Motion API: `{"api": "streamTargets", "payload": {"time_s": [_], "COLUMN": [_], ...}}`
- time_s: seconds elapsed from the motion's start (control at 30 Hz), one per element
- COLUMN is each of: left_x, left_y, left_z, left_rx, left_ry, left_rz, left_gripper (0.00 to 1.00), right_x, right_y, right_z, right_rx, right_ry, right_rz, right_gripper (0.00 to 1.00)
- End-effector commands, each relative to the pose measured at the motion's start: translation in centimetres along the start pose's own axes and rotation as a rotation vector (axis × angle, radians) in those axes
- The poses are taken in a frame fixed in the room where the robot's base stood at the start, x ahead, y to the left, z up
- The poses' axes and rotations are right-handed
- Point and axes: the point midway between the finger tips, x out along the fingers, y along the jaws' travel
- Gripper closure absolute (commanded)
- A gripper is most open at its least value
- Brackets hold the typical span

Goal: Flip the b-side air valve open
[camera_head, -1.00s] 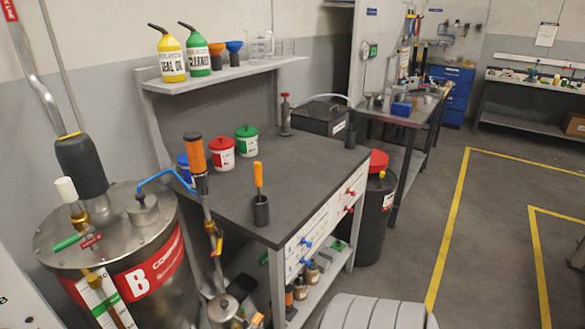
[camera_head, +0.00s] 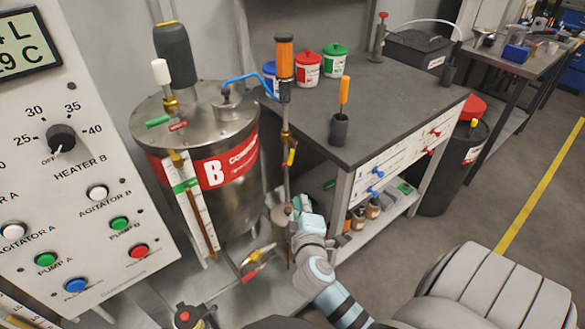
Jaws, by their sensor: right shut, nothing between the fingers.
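The B tank (camera_head: 232,205) is a steel drum with a red band marked B, at left centre. On its lid stands a fitting with a white cap (camera_head: 161,72). A green lever (camera_head: 158,122) and a small red tag (camera_head: 178,126) sit by the fitting's base. I cannot read the tag, so I cannot tell whether this is the air valve. My right gripper (camera_head: 300,204) is shut and empty, low at the right of the tank near a vertical pipe, apart from the lid. Its fingertips are small and partly blended with the fittings behind. My left gripper is not in view.
A control panel (camera_head: 70,205) with a heater knob and coloured buttons fills the left. An orange-topped pump (camera_head: 285,66) stands between tank and dark workbench (camera_head: 385,105). A yellow lever (camera_head: 291,156) and a red-handled fitting (camera_head: 255,270) lie near my gripper.

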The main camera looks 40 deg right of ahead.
Motion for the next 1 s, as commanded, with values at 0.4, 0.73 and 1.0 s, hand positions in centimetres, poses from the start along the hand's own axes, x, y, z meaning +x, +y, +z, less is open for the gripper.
{"api": "streamTargets", "payload": {"time_s": [0.4, 0.73, 1.0], "left_x": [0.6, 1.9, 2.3], "left_y": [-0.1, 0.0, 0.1], "left_z": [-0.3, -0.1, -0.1], "left_rx": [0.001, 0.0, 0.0], "left_ry": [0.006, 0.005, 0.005], "left_rz": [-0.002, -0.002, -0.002], "left_gripper": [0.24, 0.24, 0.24], "right_x": [5.8, 12.6, 14.8], "right_y": [1.4, 1.7, 1.9], "right_z": [-2.1, -2.4, -2.6], "right_rx": [-0.102, -0.099, -0.098], "right_ry": [0.055, 0.054, 0.055], "right_rz": [0.074, 0.071, 0.069], "right_gripper": [1.0, 1.0, 1.0]}}
